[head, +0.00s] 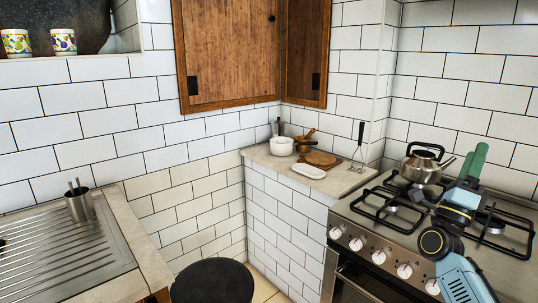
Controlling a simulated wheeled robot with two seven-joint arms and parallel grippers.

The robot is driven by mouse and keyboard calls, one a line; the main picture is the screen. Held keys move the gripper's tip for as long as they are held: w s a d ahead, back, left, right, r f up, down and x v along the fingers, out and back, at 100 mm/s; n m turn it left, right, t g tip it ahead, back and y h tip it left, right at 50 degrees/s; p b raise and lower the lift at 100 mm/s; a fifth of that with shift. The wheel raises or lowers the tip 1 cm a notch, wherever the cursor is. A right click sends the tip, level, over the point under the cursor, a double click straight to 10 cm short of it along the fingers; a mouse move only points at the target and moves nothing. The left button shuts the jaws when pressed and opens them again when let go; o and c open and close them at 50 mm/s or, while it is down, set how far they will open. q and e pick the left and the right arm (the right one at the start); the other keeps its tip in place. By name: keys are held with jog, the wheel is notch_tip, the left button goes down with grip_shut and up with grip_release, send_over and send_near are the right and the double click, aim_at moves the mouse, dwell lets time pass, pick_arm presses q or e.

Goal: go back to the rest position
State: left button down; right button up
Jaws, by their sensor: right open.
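My right gripper (474,160) shows at the right, with my arm coming up from the lower right corner. It is over the gas stove (345,215), in front of the kettle's spout side in the picture. Its jaws are open, and I see nothing held in them. The gap between the fingers is hard to make out at this angle. My left gripper is not in view.
A steel kettle (421,168) stands on the stove's back left burner, close to my right gripper. A counter (330,184) holds a white dish (308,171), pot (282,145) and board (320,159). A drainer (70,250) and black round stool (212,282) are left.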

jog(key=w+a+f+n+t+y, duration=0.2)
jog(key=w+a+f+n+y, duration=0.25)
jog(key=n+y, duration=0.9)
jog(key=w+a+f+n+t+y, duration=0.2)
jog(key=w+a+f+n+y, duration=0.3)
jog(key=n+y, duration=0.85)
jog(key=s+f+n+g+h, duration=0.2)
jog(key=f+g, duration=0.1)
jog(key=f, duration=0.9)
jog(key=s+d+f+n+g+h, duration=0.1)
jog(key=s+f+n+g+h, duration=0.2)
jog(key=f, duration=0.9)
jog(key=s+f+n+g+h, duration=0.15)
jog(key=f+g, duration=0.25)
jog(key=f, duration=0.7)
jog(key=s+a+f+g, duration=0.1)
jog(key=s+f+g, duration=0.5)
jog(key=s+f, duration=1.7)
jog(key=s+a+f+g, duration=0.1)
jog(key=s+f+g, duration=0.1)
jog(key=s, duration=0.8)
jog(key=s+f+g, duration=0.2)
jog(key=s+f, duration=0.3)
jog(key=s, duration=0.6)
jog(key=s+a+f+g+b, duration=0.1)
jog(key=s+f, duration=0.3)
jog(key=s, duration=0.6)
jog(key=shift+s+a+g+y, duration=0.35)
jog(key=shift+s+g+y, duration=0.05)
jog(key=shift+y, duration=0.05)
